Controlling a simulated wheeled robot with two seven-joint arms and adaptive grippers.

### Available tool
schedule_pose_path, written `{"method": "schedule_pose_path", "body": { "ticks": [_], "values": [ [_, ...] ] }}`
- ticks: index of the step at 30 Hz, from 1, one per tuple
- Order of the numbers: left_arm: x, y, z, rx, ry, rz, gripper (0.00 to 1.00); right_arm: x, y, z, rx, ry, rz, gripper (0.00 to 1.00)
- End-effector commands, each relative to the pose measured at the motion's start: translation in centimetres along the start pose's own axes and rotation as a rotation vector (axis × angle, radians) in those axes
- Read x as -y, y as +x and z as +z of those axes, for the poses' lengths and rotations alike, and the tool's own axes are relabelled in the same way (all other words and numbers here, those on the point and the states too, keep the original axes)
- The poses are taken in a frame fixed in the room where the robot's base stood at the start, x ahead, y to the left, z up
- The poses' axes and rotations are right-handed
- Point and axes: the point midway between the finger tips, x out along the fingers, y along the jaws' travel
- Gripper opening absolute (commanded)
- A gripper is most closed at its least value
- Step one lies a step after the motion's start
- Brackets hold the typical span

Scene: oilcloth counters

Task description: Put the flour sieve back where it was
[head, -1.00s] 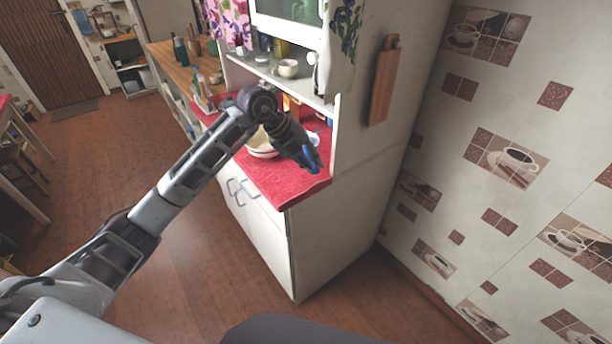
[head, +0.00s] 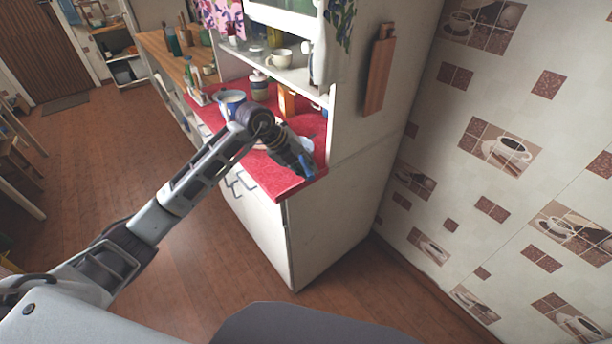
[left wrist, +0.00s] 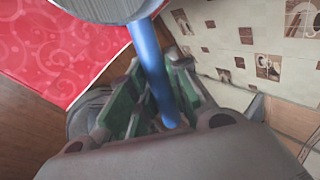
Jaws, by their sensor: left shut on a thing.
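The flour sieve shows in the left wrist view as a blue handle (left wrist: 150,60) leading up to a round grey sieve head (left wrist: 105,8), cut off by the top edge. My left gripper (left wrist: 150,105) is shut on the handle, between its green finger pads. In the head view my left gripper (head: 298,162) is over the near right end of the red counter top (head: 285,185), and a bit of the blue handle (head: 307,168) shows at its fingertips. I cannot tell whether the sieve touches the counter. My right gripper is not in view.
Behind my arm on the red top stand a blue-and-white mug (head: 231,103), a lidded jar (head: 260,86) and a wooden block (head: 287,101). A shelf with a white cup (head: 279,59) is above. The cabinet's side panel (head: 350,120) bounds the right. The floor in front is clear.

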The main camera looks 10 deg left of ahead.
Motion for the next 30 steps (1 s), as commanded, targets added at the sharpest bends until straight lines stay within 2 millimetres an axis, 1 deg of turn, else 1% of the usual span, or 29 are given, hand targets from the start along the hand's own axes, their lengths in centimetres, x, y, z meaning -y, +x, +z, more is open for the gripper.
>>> {"method": "schedule_pose_path", "body": {
  "ticks": [5,12,24,30],
  "values": [
    [-0.1,0.1,0.0,0.001,0.001,0.0,0.0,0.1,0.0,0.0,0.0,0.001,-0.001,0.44],
    [-0.2,0.3,0.0,0.001,0.0,0.0,0.0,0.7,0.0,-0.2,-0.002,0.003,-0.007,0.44],
    [-2.1,3.1,0.0,0.001,0.001,0.001,0.0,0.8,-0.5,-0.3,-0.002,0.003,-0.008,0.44],
    [-2.2,3.2,0.1,0.002,0.001,0.0,0.0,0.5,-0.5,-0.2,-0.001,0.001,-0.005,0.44]
  ]
}}
